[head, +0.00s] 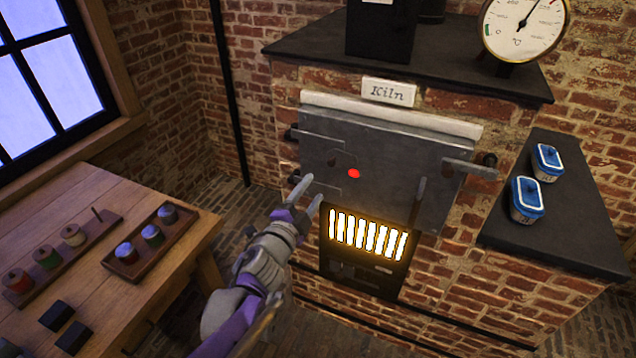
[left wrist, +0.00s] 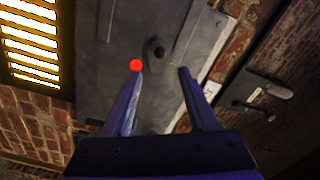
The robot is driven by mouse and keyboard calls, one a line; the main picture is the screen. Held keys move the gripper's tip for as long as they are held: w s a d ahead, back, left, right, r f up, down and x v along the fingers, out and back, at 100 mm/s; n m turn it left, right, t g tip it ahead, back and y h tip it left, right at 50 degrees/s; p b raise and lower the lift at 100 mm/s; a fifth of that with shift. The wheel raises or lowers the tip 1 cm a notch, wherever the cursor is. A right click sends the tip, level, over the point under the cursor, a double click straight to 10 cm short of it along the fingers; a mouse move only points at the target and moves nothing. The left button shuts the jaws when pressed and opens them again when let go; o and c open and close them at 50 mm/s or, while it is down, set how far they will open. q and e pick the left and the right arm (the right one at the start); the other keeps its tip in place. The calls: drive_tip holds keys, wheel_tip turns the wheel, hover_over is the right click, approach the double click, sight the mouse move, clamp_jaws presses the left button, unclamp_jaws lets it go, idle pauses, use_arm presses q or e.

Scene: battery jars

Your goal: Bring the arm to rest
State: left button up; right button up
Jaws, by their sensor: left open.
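My left gripper (head: 307,198) reaches in from the lower left in the head view, in front of the grey kiln door (head: 390,184). Its two fingers are apart with nothing between them, and they also show in the left wrist view (left wrist: 158,75). The kiln door looks closed and carries a red dot (head: 353,173), which also shows beside a fingertip in the left wrist view (left wrist: 136,65). I cannot tell whether the fingertips touch the door. My right gripper is in neither view.
A glowing grate (head: 368,235) sits below the door. Two blue-lidded jars (head: 527,198) stand on the dark right ledge (head: 590,245). A wooden table (head: 130,290) at left holds two trays (head: 122,262) of small jars and dark blocks. A gauge (head: 523,28) stands on the kiln top.

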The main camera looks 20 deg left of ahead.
use_arm(q)
drive_tip(key=shift+s, duration=0.4)
drive_tip(key=s+d+f+n+g+p, duration=0.1)
drive_tip(key=s+f+n+g, duration=0.5)
drive_tip(key=s, duration=0.6)
drive_tip(key=s+d+f+n+g+p, duration=0.2)
drive_tip(key=s+d+f+n+g, duration=0.2)
drive_tip(key=s, duration=0.8)
wheel_tip(320, 180, down, 3)
drive_tip(key=n+g, duration=0.2)
drive_tip(key=n, duration=0.1)
drive_tip(key=shift+d+r+g+y, duration=0.2)
drive_tip(key=shift+g+y, duration=0.1)
